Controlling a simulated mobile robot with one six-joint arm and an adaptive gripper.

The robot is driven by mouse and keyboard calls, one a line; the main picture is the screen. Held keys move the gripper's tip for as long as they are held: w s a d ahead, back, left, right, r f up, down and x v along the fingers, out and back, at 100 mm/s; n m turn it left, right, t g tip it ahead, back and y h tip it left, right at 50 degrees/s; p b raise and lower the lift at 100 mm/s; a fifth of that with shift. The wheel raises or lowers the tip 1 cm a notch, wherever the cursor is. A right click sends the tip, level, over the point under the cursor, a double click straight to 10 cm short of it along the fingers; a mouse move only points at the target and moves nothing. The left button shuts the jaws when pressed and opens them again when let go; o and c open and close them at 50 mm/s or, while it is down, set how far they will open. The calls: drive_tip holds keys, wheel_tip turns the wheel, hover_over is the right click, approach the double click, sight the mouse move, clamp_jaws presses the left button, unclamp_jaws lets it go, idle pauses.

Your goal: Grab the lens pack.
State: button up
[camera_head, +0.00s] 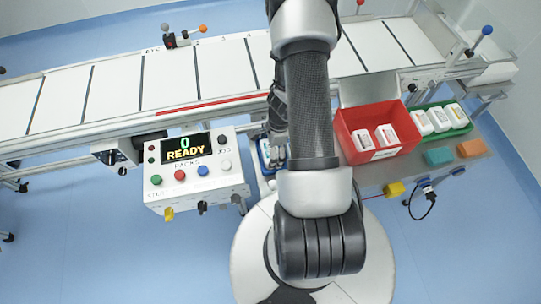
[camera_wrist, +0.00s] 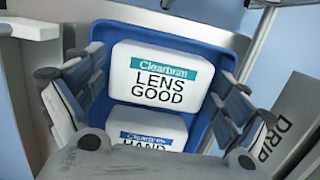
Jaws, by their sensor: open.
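The lens pack (camera_wrist: 160,78) is a white, rounded pack with a teal band and the words LENS GOOD, lying in a blue tray (camera_wrist: 205,45) in the wrist view. A second white pack (camera_wrist: 148,130) with a blue band and the word HAND lies just below it; its lower part is hidden. My gripper (camera_wrist: 155,88) is open, with one finger to the left and one to the right of the packs, nothing held. In the head view my arm covers most of the tray; its blue edge (camera_head: 262,152) shows beside the arm.
A control box (camera_head: 197,172) reading READY stands left of my arm. A conveyor (camera_head: 115,88) runs behind. A grey DRIP wall (camera_wrist: 290,120) flanks the tray.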

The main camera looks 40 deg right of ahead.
drive_tip(key=shift+f, duration=0.2)
drive_tip(key=shift+c, duration=0.3)
drive_tip(key=c, duration=0.8)
drive_tip(key=shift+r, duration=0.1)
drive_tip(key=shift+c, duration=0.2)
